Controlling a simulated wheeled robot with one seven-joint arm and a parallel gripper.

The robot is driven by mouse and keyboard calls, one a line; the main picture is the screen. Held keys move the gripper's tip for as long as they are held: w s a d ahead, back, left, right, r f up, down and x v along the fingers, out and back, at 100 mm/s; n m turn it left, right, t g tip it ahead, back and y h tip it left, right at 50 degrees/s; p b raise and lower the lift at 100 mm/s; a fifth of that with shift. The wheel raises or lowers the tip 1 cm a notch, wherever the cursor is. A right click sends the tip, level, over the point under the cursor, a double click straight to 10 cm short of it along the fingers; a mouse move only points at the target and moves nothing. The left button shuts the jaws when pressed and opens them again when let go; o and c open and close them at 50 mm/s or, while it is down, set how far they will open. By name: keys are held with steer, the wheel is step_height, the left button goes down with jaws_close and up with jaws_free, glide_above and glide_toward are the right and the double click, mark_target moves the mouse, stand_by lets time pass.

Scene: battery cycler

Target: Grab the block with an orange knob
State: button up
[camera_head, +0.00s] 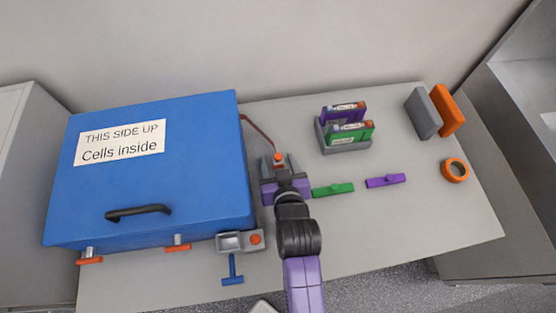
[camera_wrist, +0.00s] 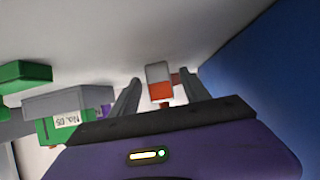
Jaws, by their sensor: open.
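A small block with an orange knob (camera_head: 278,157) sits beside the right side of the blue box, at the end of a reddish-brown cable. In the wrist view the block (camera_wrist: 157,72) shows a grey part and an orange-red part. My gripper (camera_head: 278,162) is open, with one finger to each side of the block in the head view. In the wrist view the block shows between the gripper's fingers (camera_wrist: 159,90), towards their tips. I cannot tell whether either finger touches it. The block's lower part is hidden by my gripper in the head view.
The blue box (camera_head: 190,180) stands close left of my gripper. Green (camera_head: 333,189) and purple (camera_head: 385,181) bars lie to the right. A grey holder (camera_head: 346,147) with cell cases stands behind them. A grey tray with an orange button (camera_head: 256,239) is in front.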

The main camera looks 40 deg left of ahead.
steer(key=shift+c, duration=0.4)
jaws_close()
steer(key=shift+r, duration=0.15)
